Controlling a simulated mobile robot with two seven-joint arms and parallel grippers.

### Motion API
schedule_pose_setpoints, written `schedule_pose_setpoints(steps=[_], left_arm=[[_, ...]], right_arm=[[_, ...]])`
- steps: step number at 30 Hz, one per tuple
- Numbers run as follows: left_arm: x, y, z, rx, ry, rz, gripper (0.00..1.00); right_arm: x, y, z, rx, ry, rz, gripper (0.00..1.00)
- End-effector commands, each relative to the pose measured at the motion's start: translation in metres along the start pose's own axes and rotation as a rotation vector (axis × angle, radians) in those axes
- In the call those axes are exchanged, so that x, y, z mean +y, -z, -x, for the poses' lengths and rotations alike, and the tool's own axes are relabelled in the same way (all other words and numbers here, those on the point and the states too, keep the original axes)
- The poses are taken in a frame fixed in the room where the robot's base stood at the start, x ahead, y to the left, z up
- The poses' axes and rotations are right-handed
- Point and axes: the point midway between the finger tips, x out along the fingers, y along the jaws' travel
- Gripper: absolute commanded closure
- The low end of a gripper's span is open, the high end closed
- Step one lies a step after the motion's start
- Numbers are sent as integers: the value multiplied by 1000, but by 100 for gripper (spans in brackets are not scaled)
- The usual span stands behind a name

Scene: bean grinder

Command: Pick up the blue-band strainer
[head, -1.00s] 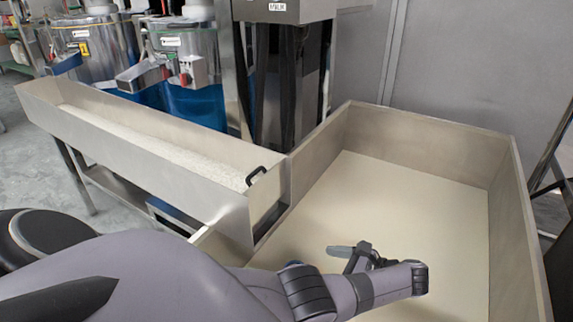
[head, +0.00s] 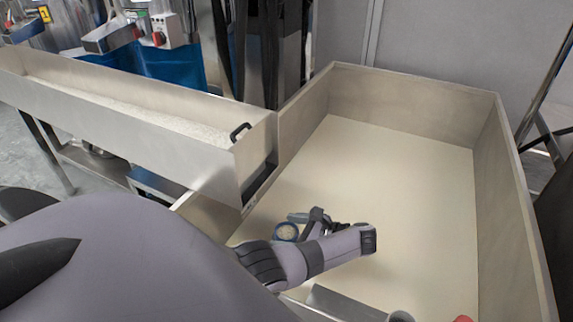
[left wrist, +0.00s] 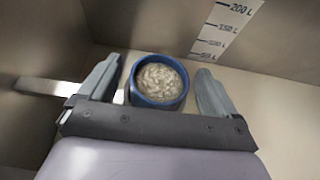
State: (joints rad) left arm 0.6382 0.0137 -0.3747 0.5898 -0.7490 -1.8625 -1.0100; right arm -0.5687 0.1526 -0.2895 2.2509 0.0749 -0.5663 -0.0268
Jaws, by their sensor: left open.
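The blue-band strainer (head: 286,232) is a small round vessel with a blue rim in the large beige bin. In the left wrist view the strainer (left wrist: 160,80) holds pale grains or beans. My left gripper (head: 303,218) is beside it in the head view. In the left wrist view my left gripper (left wrist: 158,66) is open, with one finger on each side of the strainer and visible gaps between. Part of the strainer's lower body is hidden behind the gripper. My right gripper is not in view.
The beige bin (head: 410,170) has tall walls around the gripper; its floor toward the back is bare. A long steel trough (head: 130,130) of pale grains with a black handle (head: 240,131) adjoins it. A grey metal box (head: 345,306) shows at the bottom. A volume scale (left wrist: 227,30) marks a wall.

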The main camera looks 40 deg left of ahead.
Motion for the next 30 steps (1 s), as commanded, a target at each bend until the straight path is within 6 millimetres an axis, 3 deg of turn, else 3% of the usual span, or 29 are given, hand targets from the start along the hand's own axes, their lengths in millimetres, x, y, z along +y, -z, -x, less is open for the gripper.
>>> schedule_pose_setpoints(steps=[10,15,30], left_arm=[[0,0,-8,1,0,0,11],[0,0,-8,1,0,0,66],[0,-10,-4,1,1,2,68]], right_arm=[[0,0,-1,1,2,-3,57],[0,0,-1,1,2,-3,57],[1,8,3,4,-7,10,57]])
